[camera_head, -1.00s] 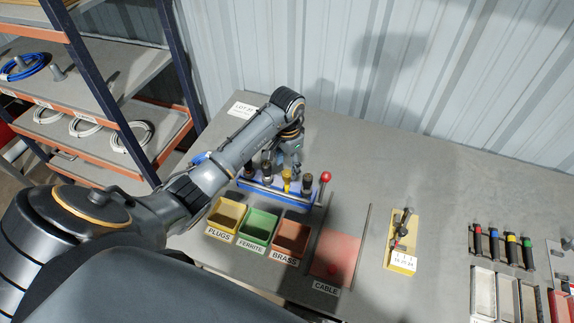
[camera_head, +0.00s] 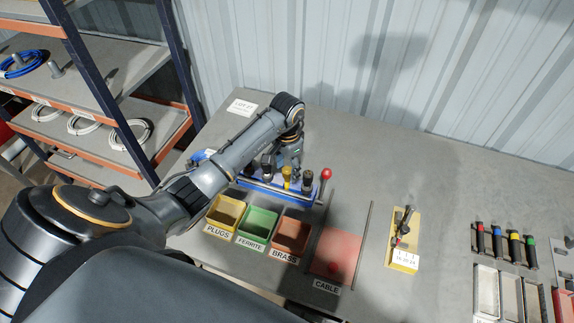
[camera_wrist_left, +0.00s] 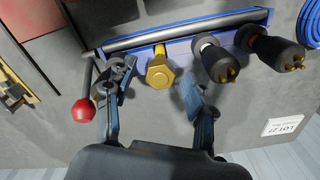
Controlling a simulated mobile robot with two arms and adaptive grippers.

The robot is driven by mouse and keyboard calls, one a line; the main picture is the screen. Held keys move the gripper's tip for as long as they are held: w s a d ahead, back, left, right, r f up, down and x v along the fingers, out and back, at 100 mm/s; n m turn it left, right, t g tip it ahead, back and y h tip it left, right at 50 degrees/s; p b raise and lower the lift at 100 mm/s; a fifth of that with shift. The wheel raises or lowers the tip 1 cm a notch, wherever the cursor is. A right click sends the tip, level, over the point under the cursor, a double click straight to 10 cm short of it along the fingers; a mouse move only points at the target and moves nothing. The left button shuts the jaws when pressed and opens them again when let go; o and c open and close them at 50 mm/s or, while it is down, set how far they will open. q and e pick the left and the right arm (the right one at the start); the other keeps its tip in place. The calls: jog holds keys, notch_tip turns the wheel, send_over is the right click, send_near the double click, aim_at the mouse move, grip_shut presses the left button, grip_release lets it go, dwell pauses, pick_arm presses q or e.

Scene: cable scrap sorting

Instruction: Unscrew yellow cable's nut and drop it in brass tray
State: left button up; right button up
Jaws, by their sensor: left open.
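The yellow cable's brass nut (camera_wrist_left: 160,74) shows as a gold hex piece in the left wrist view, standing in the blue rack (camera_wrist_left: 225,19). In the head view the yellow piece (camera_head: 287,174) stands in the same rack. My left gripper (camera_wrist_left: 158,92) is open, with its fingers on either side of the nut and a gap to it. In the head view my left gripper (camera_head: 291,155) is above the rack. The brass tray (camera_head: 291,235) is the brown bin labelled BRASS, in front of the rack, and looks empty. My right gripper is not in view.
Dark plugs (camera_wrist_left: 279,46) stand beside the nut. A red-knobbed lever (camera_wrist_left: 84,110) is at the rack's end, close to one finger. The yellow plugs bin (camera_head: 226,212), green ferrite bin (camera_head: 257,224) and red cable area (camera_head: 336,252) lie in front.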

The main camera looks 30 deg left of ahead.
pick_arm(q)
jog(key=shift+c, duration=0.2)
jog(key=c, duration=1.1)
jog(key=o, duration=1.1)
jog(key=shift+o, duration=0.2)
